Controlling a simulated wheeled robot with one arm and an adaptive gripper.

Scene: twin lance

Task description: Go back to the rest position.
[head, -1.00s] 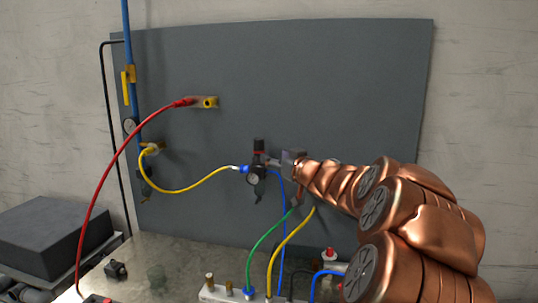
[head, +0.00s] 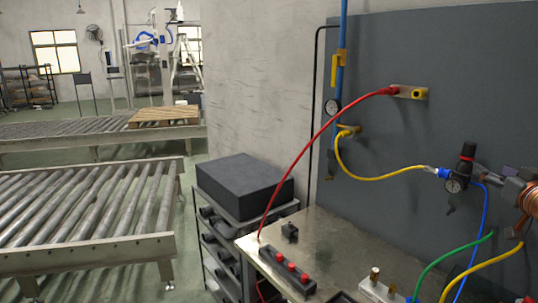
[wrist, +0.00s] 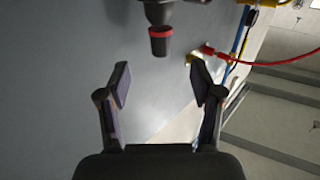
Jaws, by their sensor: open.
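My gripper (wrist: 161,84) is open in the wrist view, its two dark fingers apart with nothing between them. A black regulator knob with a red ring (wrist: 160,38) is just beyond the fingertips there, apart from them. In the head view my gripper (head: 497,181) is at the right edge, close to the right side of the black regulator (head: 461,172) on the grey panel (head: 400,55). Most of my arm is out of frame.
A red hose (head: 328,128), a yellow hose (head: 375,175) and a green hose (head: 450,252) run near the panel. A metal bench (head: 325,235) is below. A black box (head: 245,185) tops a rack to its left. Roller conveyors (head: 85,210) lie further left.

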